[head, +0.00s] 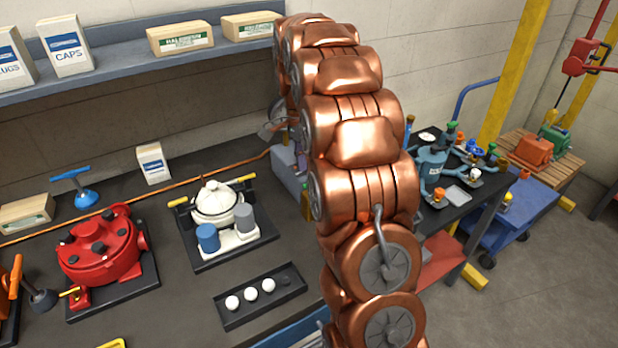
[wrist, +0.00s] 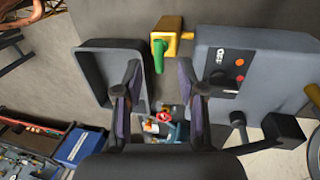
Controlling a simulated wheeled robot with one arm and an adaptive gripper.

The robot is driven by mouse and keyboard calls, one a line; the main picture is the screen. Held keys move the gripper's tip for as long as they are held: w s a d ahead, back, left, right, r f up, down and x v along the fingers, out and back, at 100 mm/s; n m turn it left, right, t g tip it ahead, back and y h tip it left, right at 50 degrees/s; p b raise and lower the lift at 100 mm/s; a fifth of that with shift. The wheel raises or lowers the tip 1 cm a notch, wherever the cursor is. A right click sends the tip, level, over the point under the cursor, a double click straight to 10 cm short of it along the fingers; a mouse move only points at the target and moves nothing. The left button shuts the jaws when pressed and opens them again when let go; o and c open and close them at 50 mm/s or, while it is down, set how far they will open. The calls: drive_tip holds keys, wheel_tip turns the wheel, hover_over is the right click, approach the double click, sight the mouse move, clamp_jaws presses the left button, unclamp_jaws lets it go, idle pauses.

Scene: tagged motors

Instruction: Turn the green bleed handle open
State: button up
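In the wrist view, the green handle (wrist: 158,56) hangs from a yellow fitting (wrist: 169,37) at the upper middle. It points roughly down the picture. My gripper (wrist: 160,70) is open, with its two dark, purple-padded fingers to the left and right of the handle's line. A gap shows on each side of the handle, and nothing is held. How far the handle lies beyond the fingertips is hard to tell. In the head view, my copper arm covers the middle, and I cannot make out the green handle there.
A red handwheel (wrist: 163,117) shows between the fingers. In the head view, the bench holds a red housing (head: 100,250).

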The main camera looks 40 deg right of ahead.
drive_tip(key=shift+s+f+p, duration=0.25)
drive_tip(key=shift+f+p, duration=0.1)
drive_tip(key=shift+f, duration=0.75)
drive_tip(key=shift+s+f+p, duration=0.25)
drive_tip(key=shift+f+p, duration=0.05)
drive_tip(key=shift+f, duration=0.75)
clamp_jaws()
